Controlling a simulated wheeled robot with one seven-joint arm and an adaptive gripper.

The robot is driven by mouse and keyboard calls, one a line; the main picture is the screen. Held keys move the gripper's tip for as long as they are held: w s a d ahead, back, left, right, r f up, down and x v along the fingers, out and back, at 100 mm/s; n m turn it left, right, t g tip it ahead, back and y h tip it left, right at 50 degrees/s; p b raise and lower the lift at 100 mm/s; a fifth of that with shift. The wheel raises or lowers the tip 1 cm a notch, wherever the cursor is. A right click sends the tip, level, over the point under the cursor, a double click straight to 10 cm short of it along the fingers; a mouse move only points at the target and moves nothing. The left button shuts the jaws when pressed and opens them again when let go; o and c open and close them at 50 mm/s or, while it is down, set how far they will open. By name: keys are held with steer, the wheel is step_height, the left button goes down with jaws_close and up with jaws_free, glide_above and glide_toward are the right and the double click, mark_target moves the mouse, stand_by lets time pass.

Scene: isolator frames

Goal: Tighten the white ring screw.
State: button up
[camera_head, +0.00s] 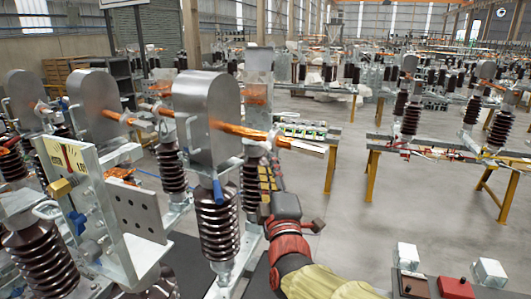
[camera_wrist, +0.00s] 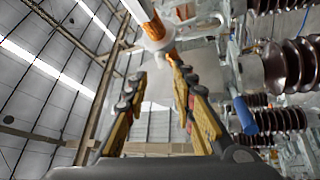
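My gripper (camera_head: 268,182) points upward beside the right-hand brown ribbed insulator, below the copper bar (camera_head: 240,130). In the wrist view its two yellow-padded fingers (camera_wrist: 158,88) are spread apart with nothing between them. Above the fingertips, the wrist view shows a white and orange rod-like piece (camera_wrist: 150,22), apart from the pads. Pale ring-shaped pieces show in the head view, one at the tall grey metal plate (camera_head: 190,130) and one at the left (camera_head: 47,209). I cannot tell which is the white ring screw.
Brown ribbed insulators (camera_head: 217,228) stand close on my gripper's left, with a blue handle (camera_head: 218,190) nearby. Open floor (camera_head: 350,220) lies to the right, before yellow-legged benches (camera_head: 372,175).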

mark_target(264, 147)
steer(key=x, duration=0.6)
steer(key=shift+w+a+p, duration=0.15)
steer(key=shift+w+p, duration=0.2)
steer(key=shift+p, duration=0.05)
steer(key=shift+c, duration=0.8)
jaws_close()
